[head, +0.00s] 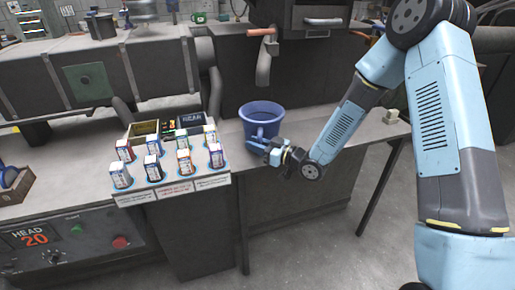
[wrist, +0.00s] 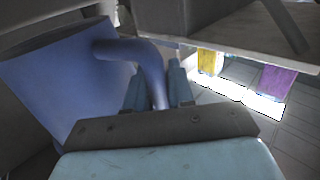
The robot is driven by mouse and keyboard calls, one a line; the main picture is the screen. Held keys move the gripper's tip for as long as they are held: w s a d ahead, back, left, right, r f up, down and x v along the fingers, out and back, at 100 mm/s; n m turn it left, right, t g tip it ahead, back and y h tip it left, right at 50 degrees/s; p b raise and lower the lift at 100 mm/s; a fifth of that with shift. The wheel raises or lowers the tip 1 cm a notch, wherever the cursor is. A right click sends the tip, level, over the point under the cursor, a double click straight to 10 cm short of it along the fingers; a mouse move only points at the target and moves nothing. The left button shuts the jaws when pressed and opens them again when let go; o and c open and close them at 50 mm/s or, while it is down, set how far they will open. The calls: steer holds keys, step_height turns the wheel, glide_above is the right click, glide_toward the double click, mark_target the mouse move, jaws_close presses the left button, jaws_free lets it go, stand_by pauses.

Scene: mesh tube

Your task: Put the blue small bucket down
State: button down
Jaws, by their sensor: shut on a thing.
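The blue small bucket (head: 262,112) is upright at the table, right of the tray of small boxes in the head view. It looks at or just above the table top; I cannot tell whether its base touches. In the wrist view the bucket (wrist: 65,80) fills the left side, with its curved handle (wrist: 150,58) reaching between my fingers. My gripper (head: 262,148) is at the bucket's near side, shut on the handle. In the wrist view my gripper (wrist: 158,90) has one finger on each side of the handle. The bucket's base is hidden in the wrist view.
A tray (head: 175,190) with several small boxes stands left of the bucket on the grey table (head: 345,133). A small light block (head: 390,116) is near the table's right end. The table top between the bucket and that block is partly clear, under my arm.

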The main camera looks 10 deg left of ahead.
steer(key=shift+f, duration=0.75)
steer(key=c, duration=1)
jaws_free()
steer(key=v, duration=1.2)
